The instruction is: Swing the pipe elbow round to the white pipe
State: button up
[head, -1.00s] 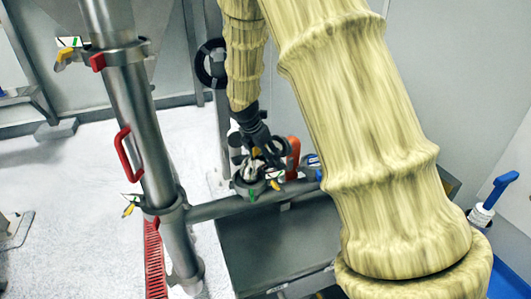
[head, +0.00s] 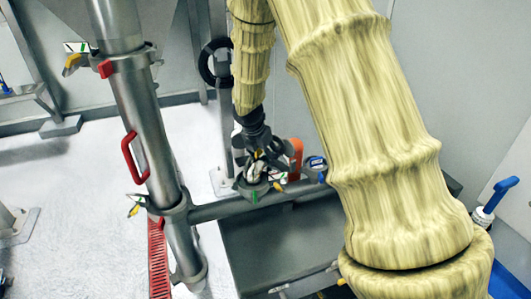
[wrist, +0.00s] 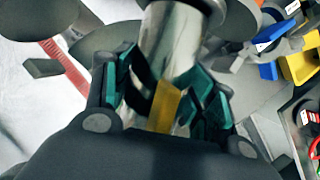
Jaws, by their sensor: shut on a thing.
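The pipe elbow (wrist: 172,42) shows in the wrist view as a shiny steel tube between the dark fingers with teal pads of my gripper (wrist: 165,98). My gripper is shut on it, with a yellow piece (wrist: 164,106) between the fingers. In the head view my gripper (head: 257,160) points down at the bright metal of the elbow, near a clamp with a green tab (head: 254,196) on the horizontal pipe. The fingers hide most of the elbow there. I cannot clearly make out a white pipe in either view.
A tall steel column (head: 143,130) with a red handle (head: 131,158) stands left of my gripper. A horizontal steel pipe (head: 225,209) runs from it above a grey box (head: 275,245). An orange-red part (head: 296,157) is close on the gripper's right. Open floor lies left.

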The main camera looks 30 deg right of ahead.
jog(key=shift+w+a+r+n+p, duration=0.1)
jog(key=shift+w+n+p, duration=0.1)
jog(key=shift+n+p, duration=0.2)
jog(key=shift+w+a+n+t+p, duration=0.2)
jog(key=shift+w+n+t+p, duration=0.25)
jog(key=shift+n, duration=0.25)
dwell(0.3)
jog(key=shift+w+a+n+t+y+p, duration=0.25)
jog(key=shift+w+a+n+y+p, duration=0.15)
jog(key=shift+n+p, duration=0.55)
jog(key=shift+w+a+p, duration=0.1)
jog(key=shift+a+p, duration=0.05)
jog(key=shift+p, duration=0.25)
jog(key=shift+w+a+n+y+p, duration=0.3)
jog(key=shift+n+p, duration=0.15)
jog(key=shift+n, duration=0.4)
